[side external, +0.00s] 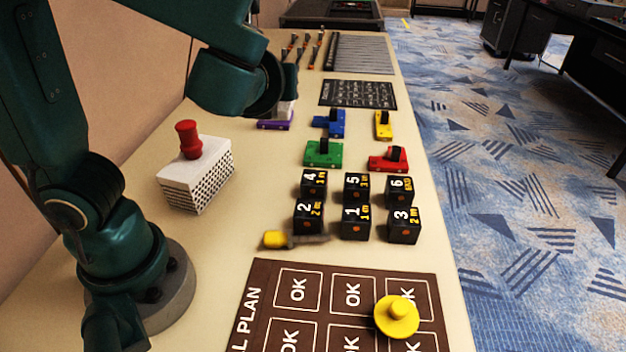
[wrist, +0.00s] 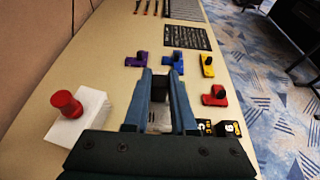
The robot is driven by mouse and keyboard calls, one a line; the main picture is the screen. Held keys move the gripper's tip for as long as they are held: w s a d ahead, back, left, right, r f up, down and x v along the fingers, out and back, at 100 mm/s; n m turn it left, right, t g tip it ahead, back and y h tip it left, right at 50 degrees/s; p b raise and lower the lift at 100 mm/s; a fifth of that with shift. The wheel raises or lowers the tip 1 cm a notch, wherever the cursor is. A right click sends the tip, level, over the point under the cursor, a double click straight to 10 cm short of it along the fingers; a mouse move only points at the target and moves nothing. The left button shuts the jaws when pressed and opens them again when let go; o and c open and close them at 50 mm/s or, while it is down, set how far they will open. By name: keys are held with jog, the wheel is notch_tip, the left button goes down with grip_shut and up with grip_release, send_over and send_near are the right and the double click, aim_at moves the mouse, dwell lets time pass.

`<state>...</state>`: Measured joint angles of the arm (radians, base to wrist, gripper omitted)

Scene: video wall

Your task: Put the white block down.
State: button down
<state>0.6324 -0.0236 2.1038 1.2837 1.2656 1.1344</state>
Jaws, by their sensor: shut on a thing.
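The white block (side external: 285,109) is in my gripper and shows as a small pale patch under it in the side view. In the wrist view the white block (wrist: 160,122) sits between the two fingers, below a dark part. My gripper (side external: 281,88) is shut on it; the fingers also show in the wrist view (wrist: 160,88). In the side view the white block overlaps the purple block (side external: 273,125) behind it. In the wrist view the purple block (wrist: 137,60) is apart, farther up the table. I cannot tell whether the white block touches the table.
Blue (side external: 330,124), yellow (side external: 383,126), green (side external: 323,153) and red (side external: 388,161) blocks stand to the right. Several black numbered cubes (side external: 355,219) stand nearer. A white box with a red knob (side external: 197,178) stands left. A brown board (side external: 262,300) lies in front.

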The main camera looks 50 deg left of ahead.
jog(key=s+d+f+n+g+y, duration=0.1)
jog(key=s+f+n+g, duration=0.95)
jog(key=n+g, duration=0.65)
jog(key=s+d+r+n+g+h, duration=0.1)
jog(key=s+d+n+g+h, duration=0.45)
jog(key=n+h, duration=0.2)
jog(key=w+d+r+n+t+h, duration=0.1)
jog(key=w+d+n+t+h, duration=0.4)
jog(key=n+h, duration=0.7)
jog(key=shift+m+g+h, duration=0.35)
jog(key=shift+g+h, duration=0.1)
jog(key=shift+g, duration=0.3)
jog(key=s+d+f, duration=0.1)
jog(key=d+f, duration=0.1)
jog(key=d, duration=0.1)
jog(key=s+d+f, duration=0.1)
jog(key=d+f, duration=0.1)
jog(key=d, duration=0.1)
jog(key=s+d+f, duration=0.2)
jog(key=d, duration=0.1)
jog(key=shift+d+f, duration=0.25)
jog(key=shift+f, duration=2.15)
jog(key=shift+f, duration=0.15)
